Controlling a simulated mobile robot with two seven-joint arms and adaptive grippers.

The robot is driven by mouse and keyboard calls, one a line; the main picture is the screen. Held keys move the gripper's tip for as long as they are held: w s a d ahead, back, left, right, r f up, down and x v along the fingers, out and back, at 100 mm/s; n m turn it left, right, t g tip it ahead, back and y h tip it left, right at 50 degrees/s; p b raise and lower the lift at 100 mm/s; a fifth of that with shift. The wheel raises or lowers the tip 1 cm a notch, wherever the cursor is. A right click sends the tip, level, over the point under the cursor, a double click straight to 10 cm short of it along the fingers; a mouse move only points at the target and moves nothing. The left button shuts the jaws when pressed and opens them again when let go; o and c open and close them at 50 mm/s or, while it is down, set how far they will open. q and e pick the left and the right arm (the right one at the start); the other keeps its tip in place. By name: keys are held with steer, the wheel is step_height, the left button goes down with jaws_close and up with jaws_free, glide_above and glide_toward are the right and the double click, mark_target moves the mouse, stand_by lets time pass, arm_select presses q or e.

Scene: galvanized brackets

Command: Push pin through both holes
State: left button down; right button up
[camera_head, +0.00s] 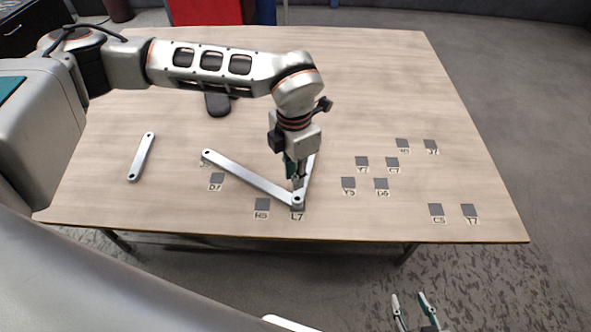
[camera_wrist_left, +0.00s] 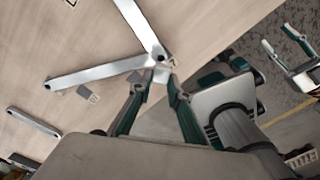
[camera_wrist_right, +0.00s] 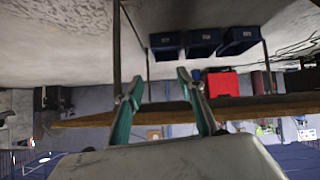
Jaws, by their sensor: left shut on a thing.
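Two galvanized bars meet at their holed ends near the L7 mark: a long bar (camera_head: 245,176) running to upper left and a second bar (camera_head: 311,170) partly behind my gripper. In the left wrist view the ends overlap (camera_wrist_left: 155,58), with a dark hole spot there. My left gripper (camera_head: 298,187) is over this joint, its fingers close together on a small pale piece, seemingly the pin (camera_wrist_left: 161,74). How far the pin sits in the holes cannot be told. My right gripper (camera_head: 414,302) is open and empty beyond the table's front edge; it also shows in the right wrist view (camera_wrist_right: 157,86).
A third bar (camera_head: 141,157) lies apart at the table's left. Several dark labelled squares, such as Y5 (camera_head: 348,183) and C5 (camera_head: 435,209), mark the wooden table (camera_head: 390,90). Its right half is otherwise clear. A dark rounded object (camera_head: 217,104) lies behind my left arm.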

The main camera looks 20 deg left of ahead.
arm_select(q)
steer(key=shift+f+b, duration=0.4)
steer(key=shift+f, duration=0.25)
steer(key=shift+f+b, duration=0.6)
steer(key=shift+f, duration=0.35)
steer(key=shift+f+b, duration=0.3)
steer(key=shift+f, duration=0.25)
arm_select(e)
steer(key=shift+w+d+f, duration=0.4)
steer(key=shift+w+f, duration=0.15)
steer(key=shift+f, duration=0.1)
steer(key=shift+s+a, duration=0.15)
steer(key=shift+s, duration=0.1)
steer(key=shift+s, duration=0.25)
arm_select(q)
steer(key=shift+f, duration=0.2)
arm_select(e)
steer(key=shift+w, duration=0.35)
arm_select(q)
steer(key=shift+f, duration=0.3)
arm_select(e)
steer(key=shift+w, duration=0.1)
arm_select(q)
steer(key=shift+f, duration=0.25)
arm_select(e)
steer(key=shift+f, duration=0.15)
